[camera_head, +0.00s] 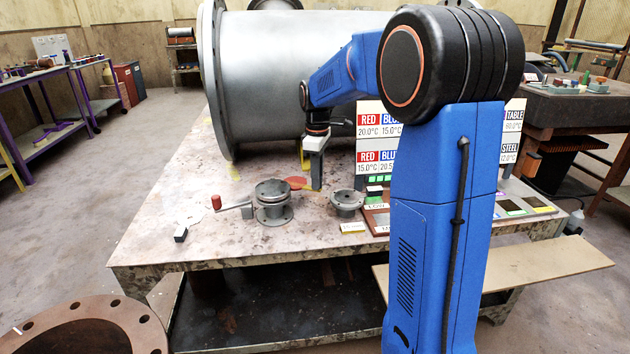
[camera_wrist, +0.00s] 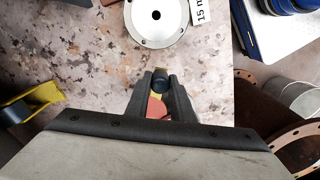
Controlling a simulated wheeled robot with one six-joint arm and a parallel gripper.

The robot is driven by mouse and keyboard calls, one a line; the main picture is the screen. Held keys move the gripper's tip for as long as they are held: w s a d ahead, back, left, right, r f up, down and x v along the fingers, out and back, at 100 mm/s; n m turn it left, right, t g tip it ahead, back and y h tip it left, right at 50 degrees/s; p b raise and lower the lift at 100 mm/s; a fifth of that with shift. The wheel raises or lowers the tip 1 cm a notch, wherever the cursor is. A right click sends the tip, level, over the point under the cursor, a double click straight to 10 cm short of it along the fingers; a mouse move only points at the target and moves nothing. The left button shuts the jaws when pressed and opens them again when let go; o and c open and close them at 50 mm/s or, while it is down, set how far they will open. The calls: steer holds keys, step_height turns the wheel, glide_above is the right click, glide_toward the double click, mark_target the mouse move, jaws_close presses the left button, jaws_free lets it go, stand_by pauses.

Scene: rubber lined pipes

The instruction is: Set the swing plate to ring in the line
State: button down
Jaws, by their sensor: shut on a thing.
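A grey flanged pipe fitting (camera_head: 273,204) stands on the table, with a flat grey arm reaching left from it to a red knob (camera_head: 216,202). A flat red disc (camera_head: 297,183) is just right of and behind the fitting. My gripper (camera_head: 315,186) points down close to the red disc's right side. In the wrist view my gripper (camera_wrist: 161,82) is shut on a small dark-and-yellow piece (camera_wrist: 160,84). Some of the red disc (camera_wrist: 156,108) shows between the fingers. I cannot tell which part is the swing plate, or whether the gripped piece joins the disc.
A small flanged fitting (camera_head: 346,203) stands to the right of my gripper; a grey flange (camera_wrist: 160,17) shows in the wrist view. A big grey flanged pipe (camera_head: 290,75) lies behind. A small dark block (camera_head: 181,235) is at front left. The table's left front (camera_head: 150,240) is mostly clear.

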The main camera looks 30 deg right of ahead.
steer(key=shift+w, duration=0.15)
steer(key=c, duration=1.5)
jaws_free()
steer(key=shift+d, duration=0.1)
steer(key=shift+c, duration=0.2)
steer(key=shift+r, duration=0.1)
step_height(320, 180, up, 17)
steer(key=shift+r, duration=0.1)
